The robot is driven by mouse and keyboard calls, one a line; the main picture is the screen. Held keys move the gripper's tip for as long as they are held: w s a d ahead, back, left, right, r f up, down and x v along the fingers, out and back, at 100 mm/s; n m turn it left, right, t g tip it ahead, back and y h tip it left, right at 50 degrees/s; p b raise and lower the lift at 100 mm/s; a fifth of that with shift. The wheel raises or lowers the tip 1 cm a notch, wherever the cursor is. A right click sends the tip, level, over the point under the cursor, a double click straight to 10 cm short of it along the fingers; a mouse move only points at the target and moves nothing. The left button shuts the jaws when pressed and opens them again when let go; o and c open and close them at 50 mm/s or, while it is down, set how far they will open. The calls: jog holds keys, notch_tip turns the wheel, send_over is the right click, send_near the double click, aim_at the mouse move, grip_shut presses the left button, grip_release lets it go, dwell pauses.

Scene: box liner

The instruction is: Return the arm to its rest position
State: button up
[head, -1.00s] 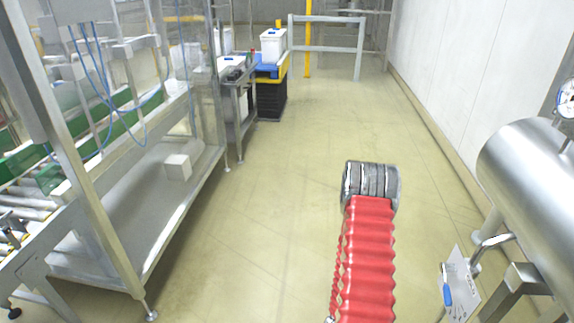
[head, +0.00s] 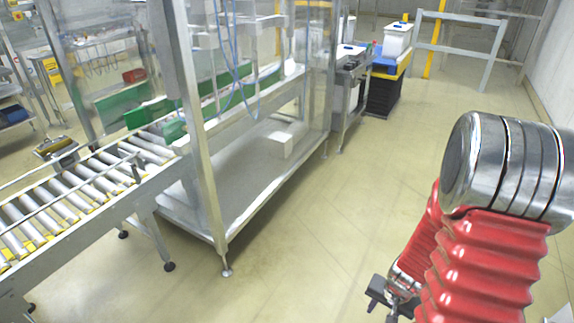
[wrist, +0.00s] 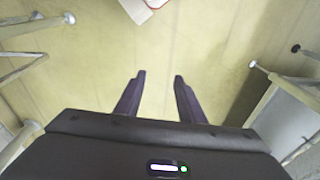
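My arm, in a red ribbed sleeve with a silver joint, is folded at the right of the head view. My gripper (head: 388,302) shows as a small dark shape at the bottom of that view, partly cut off by the lower edge. In the wrist view my gripper (wrist: 158,98) has two dark fingers standing apart with bare floor between them. It is open and holds nothing.
A white bin (head: 397,40) sits at the back. The floor (head: 345,200) between machine and arm is clear.

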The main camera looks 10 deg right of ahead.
jog(key=s+a+r+n+t, duration=0.1)
jog(key=a+r+n, duration=0.2)
jog(key=a+r, duration=0.3)
jog(key=s+a+r+n+t, duration=0.1)
jog(key=a+r, duration=0.5)
jog(key=r, duration=1.1)
jog(key=s+a+r+n+t, duration=0.1)
jog(key=s+a+r+n, duration=0.2)
jog(key=a+r, duration=0.4)
notch_tip(320, 180, up, 4)
jog(key=shift+r+n+t, duration=0.15)
jog(key=shift+n+t, duration=0.25)
jog(key=shift+n, duration=0.5)
jog(key=shift+s, duration=0.1)
jog(key=shift+c, duration=0.6)
jog(key=shift+d, duration=0.2)
